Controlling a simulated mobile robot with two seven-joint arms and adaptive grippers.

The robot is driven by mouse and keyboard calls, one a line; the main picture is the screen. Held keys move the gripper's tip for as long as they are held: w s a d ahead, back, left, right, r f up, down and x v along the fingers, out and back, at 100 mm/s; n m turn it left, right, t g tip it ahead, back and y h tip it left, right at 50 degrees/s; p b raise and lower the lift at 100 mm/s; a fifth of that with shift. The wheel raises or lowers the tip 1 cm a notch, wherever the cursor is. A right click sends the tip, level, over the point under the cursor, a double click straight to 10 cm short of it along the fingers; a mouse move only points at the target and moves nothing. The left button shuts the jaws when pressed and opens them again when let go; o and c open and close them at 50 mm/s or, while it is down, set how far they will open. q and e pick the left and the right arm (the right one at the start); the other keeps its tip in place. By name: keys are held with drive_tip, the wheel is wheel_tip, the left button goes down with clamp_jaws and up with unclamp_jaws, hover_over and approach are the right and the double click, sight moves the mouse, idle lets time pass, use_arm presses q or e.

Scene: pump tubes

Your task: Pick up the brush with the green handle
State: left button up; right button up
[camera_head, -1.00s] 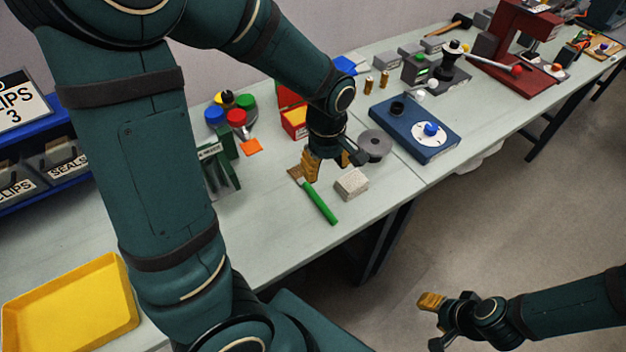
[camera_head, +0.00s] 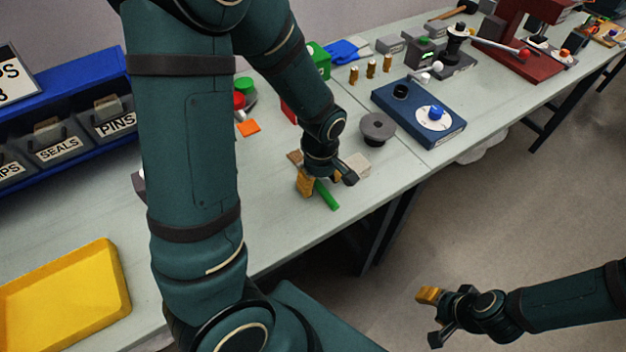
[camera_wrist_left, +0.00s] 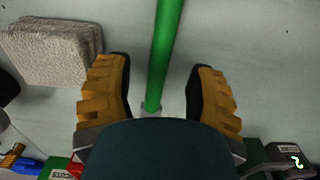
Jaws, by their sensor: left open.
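The brush with the green handle (camera_head: 327,196) lies on the light table near its front edge, partly hidden by my left gripper in the head view. In the left wrist view its green handle (camera_wrist_left: 166,45) runs between the two open fingers, without visible contact with either. My left gripper (camera_head: 322,184) is open, right over the brush; its yellow-padded fingers (camera_wrist_left: 158,90) show on both sides of the handle. My right gripper (camera_head: 430,318) hangs over the floor at the lower right, away from the table, with its fingers apart and empty.
A beige textured block (camera_wrist_left: 52,52) lies close beside the left gripper. A grey round spool (camera_head: 378,128) and a blue fixture (camera_head: 455,138) stand behind it to the right. A yellow tray (camera_head: 122,300) sits at the lower left, below the labelled blue bin rack (camera_head: 100,80).

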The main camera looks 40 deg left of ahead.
sight(321, 185)
use_arm(q)
drive_tip(key=shift+f, duration=0.9)
clamp_jaws()
wheel_tip(321, 185, up, 9)
drive_tip(key=p, duration=0.2)
drive_tip(key=shift+w+p, duration=0.1)
drive_tip(key=shift+p, duration=0.2)
drive_tip(key=shift+r, duration=0.55)
